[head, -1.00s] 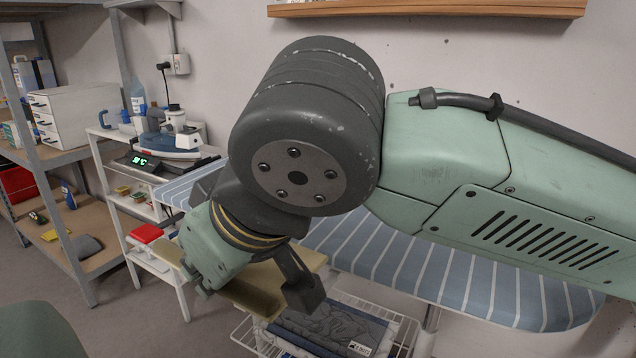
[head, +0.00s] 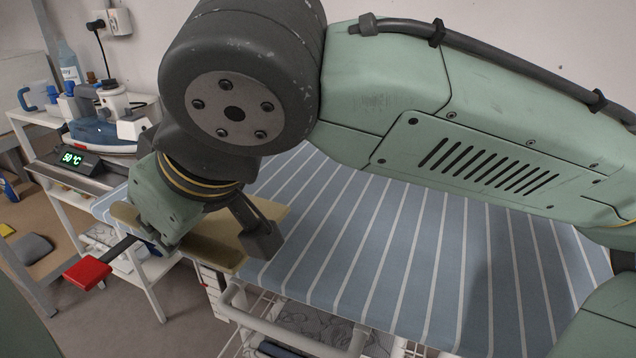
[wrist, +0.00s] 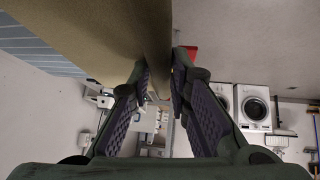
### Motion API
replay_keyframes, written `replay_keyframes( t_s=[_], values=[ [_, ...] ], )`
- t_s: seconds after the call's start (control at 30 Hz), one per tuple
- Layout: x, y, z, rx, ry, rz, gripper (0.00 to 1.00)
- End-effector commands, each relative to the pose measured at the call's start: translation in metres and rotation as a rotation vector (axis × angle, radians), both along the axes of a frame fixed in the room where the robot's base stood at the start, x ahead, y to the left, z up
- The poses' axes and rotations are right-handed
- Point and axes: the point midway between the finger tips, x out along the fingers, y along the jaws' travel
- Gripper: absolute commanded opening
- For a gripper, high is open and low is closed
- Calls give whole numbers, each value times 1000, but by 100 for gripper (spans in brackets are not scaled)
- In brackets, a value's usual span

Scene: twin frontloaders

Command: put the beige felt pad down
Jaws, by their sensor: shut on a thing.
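The beige felt pad (head: 215,243) shows in the head view below my wrist, partly hidden by the arm. It also fills the upper part of the wrist view (wrist: 90,35) as a broad tan sheet. My gripper (wrist: 158,75) is shut on the pad's edge, with its two purple-padded fingers on either side of it.
The board's surface right of the pad is clear. At left, a white stand (head: 20,125) holds an iron (head: 100,135) and a display (head: 75,160) reading about 50 °C. A red object (head: 88,273) juts out near the gripper. A white rail (head: 290,335) stands below the board.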

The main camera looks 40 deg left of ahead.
Motion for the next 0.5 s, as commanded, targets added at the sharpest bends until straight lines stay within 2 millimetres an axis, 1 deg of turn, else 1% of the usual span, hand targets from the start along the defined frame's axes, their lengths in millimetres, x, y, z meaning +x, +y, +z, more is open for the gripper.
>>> replay_keyframes(
  t_s=[0.13,0.23,0.37,0.5],
  values=[
    [3,0,0,0,1,-2,0],
    [16,1,0,1,4,-4,0],
    [48,5,-2,0,6,-8,0],
    [86,8,-6,0,4,-7,0]
  ],
)
